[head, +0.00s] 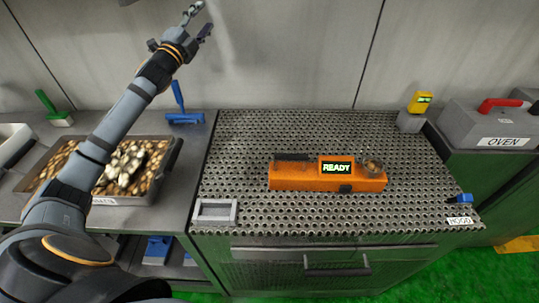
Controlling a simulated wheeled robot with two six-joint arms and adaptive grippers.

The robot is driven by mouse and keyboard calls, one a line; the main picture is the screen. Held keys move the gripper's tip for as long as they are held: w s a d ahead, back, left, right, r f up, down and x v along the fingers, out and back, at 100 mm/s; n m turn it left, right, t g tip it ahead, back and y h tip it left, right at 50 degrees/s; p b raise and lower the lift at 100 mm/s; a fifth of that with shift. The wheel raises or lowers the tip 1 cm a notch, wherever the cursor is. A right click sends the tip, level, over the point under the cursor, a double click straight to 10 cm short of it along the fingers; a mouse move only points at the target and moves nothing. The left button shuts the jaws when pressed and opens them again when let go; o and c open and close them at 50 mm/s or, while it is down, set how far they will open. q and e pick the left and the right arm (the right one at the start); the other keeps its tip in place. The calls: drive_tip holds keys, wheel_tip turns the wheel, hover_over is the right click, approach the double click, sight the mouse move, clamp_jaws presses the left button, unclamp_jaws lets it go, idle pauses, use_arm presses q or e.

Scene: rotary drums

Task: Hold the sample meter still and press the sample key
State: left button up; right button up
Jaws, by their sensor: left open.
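The sample meter (300,181) is an orange box lying on the perforated grey worktop. Its small lit screen (337,168) reads READY. A dark slot or strip shows at its top left, and a round, partly clear cup with brownish content (371,166) sits at its top right. A small dark block (346,189) on its front face may be the sample key; I cannot tell for sure. My left gripper (198,20) is open and empty, raised high in front of the back wall, up and left of the meter and well apart from it. My right gripper is not in view.
A tray of brown and pale pieces (172,170) stands left. A grey frame (215,211) lies at the worktop's front left corner. A yellow device (419,103) stands at the back right, a blue knob (461,198) at the right edge. The worktop around the meter is clear.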

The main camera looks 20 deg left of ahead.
use_arm(q)
drive_tip(key=s+d+r+h, duration=0.1)
drive_tip(key=d+r+h, duration=0.1)
drive_tip(key=d+r, duration=0.3)
drive_tip(key=w+d+f+n+g+h, duration=0.1)
drive_tip(key=d+f+n+g+h, duration=0.2)
drive_tip(key=f, duration=0.7)
drive_tip(key=w+d+f+n+g, duration=0.15)
drive_tip(key=d+f+g, duration=0.3)
drive_tip(key=f, duration=0.65)
drive_tip(key=m+g+h, duration=0.3)
drive_tip(key=g+h, duration=0.5)
drive_tip(key=h, duration=0.4)
approach(304, 157)
drive_tip(key=w+d+r, duration=0.3)
drive_tip(key=w+r, duration=0.2)
drive_tip(key=r, duration=0.3)
drive_tip(key=s+f, duration=0.1)
drive_tip(key=f, duration=0.2)
drive_tip(key=s+a+f, duration=0.1)
drive_tip(key=s+f, duration=0.1)
drive_tip(key=s+a+f, duration=0.1)
drive_tip(key=f, duration=0.2)
drive_tip(key=shift+s+a+f, duration=0.15)
drive_tip(key=shift+a+f, duration=0.05)
drive_tip(key=shift+f, duration=0.1)
drive_tip(key=x, duration=0.7)
drive_tip(key=shift+w+d, duration=0.2)
drive_tip(key=shift+d, duration=0.1)
drive_tip(key=shift+c, duration=0.2)
